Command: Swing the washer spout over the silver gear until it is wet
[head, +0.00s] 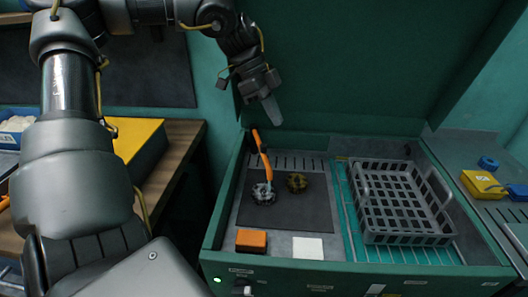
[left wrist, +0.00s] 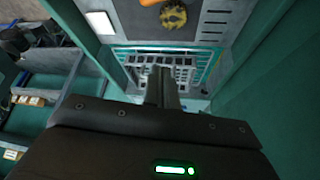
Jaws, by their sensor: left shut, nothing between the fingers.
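The orange washer spout (head: 263,155) rises from the back left of the washer bay. Its lower end reaches to the silver gear (head: 263,194), which lies on a dark mat. A small pale blue patch shows at the spout's end; I cannot tell whether it is water or whether the gear is wet. A brass gear (head: 297,182) lies to the right, also in the left wrist view (left wrist: 173,15). My left gripper (head: 276,112) is shut and empty, above and behind the spout, apart from it. Its fingers show in the left wrist view (left wrist: 162,82). My right gripper is out of view.
A grey basket (head: 400,203) stands on the right side of the green washer (head: 330,276). An orange block (head: 251,241) and a white pad (head: 308,247) are at the front. The raised green lid (head: 340,60) stands behind. A yellow box (head: 482,184) is at far right.

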